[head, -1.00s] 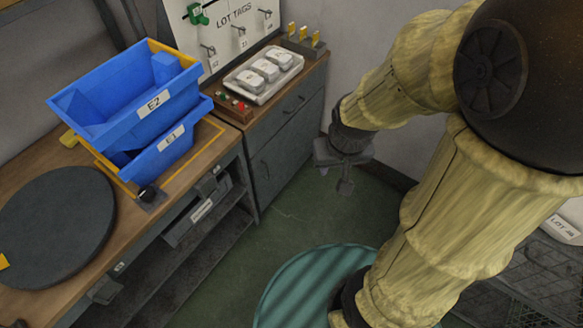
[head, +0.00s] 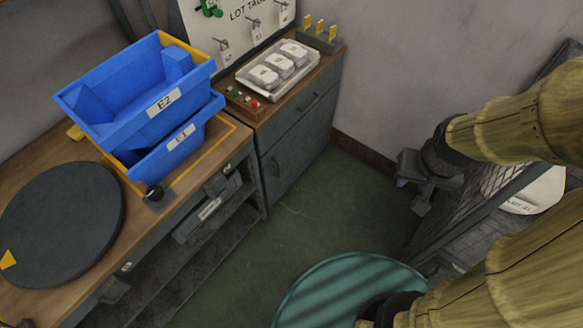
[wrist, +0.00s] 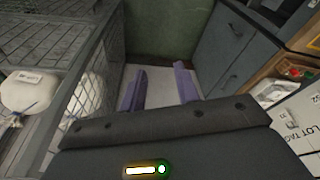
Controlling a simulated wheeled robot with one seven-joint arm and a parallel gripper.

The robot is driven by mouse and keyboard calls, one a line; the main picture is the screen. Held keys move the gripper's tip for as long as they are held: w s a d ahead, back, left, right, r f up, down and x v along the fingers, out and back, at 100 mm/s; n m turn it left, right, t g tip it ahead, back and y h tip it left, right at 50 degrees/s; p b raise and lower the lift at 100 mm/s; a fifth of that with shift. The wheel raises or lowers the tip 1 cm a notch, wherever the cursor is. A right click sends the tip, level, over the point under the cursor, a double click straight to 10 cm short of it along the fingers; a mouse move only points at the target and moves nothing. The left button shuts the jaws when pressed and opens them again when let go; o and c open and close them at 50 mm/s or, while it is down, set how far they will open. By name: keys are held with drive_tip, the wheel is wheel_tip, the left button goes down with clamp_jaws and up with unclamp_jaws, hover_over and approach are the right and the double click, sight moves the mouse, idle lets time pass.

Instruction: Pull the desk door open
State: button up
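The grey desk cabinet (head: 312,125) stands at the upper middle of the head view, with a drawer above a door (head: 290,158). The door looks shut, and its dark handle (head: 275,166) is on its left side. The cabinet front also shows in the wrist view (wrist: 232,50) at the upper right. My gripper (head: 413,190) is to the right of the cabinet, well apart from it, by the wire rack. In the wrist view my gripper (wrist: 160,85) has its two purple-grey fingers spread, with nothing between them.
A wire rack (head: 455,215) with white bags stands at the right, close to my gripper. A workbench (head: 70,262) with blue bins (head: 120,100) and a dark turntable (head: 62,225) is at the left. A round teal top (head: 345,290) is at the front. Green floor between is clear.

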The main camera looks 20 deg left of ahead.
idle(0.3)
drive_tip(key=w+a+f+n+t+y+b, duration=0.1)
drive_tip(key=w+a+f+n+t+b, duration=0.15)
drive_tip(key=w+f+b, duration=0.6)
drive_tip(key=w+a+f+n+t+y+b, duration=0.15)
drive_tip(key=w+a+f+b, duration=0.35)
drive_tip(key=f, duration=0.6)
drive_tip(key=w+a+f+n+t+y+b, duration=0.1)
drive_tip(key=w+a+f+n+t+b, duration=0.1)
drive_tip(key=w+f+b, duration=0.7)
drive_tip(key=s+a+f+n+y+b, duration=0.1)
drive_tip(key=a+f+y+b, duration=0.2)
drive_tip(key=f, duration=0.6)
drive_tip(key=s+a+f+n+t+y+b, duration=0.1)
drive_tip(key=a+f+n+y+b, duration=0.1)
drive_tip(key=a+f+y+b, duration=0.2)
drive_tip(key=s+a+f+n+y+b, duration=0.1)
drive_tip(key=a+f+y+b, duration=0.3)
drive_tip(key=a+f+b, duration=0.4)
wheel_tip(320, 180, down, 8)
drive_tip(key=n+b, duration=0.1)
drive_tip(key=b, duration=0.3)
drive_tip(key=shift+s+r, duration=0.15)
drive_tip(key=shift+r, duration=0.1)
drive_tip(key=shift+y+b, duration=0.25)
drive_tip(key=shift+b, duration=0.05)
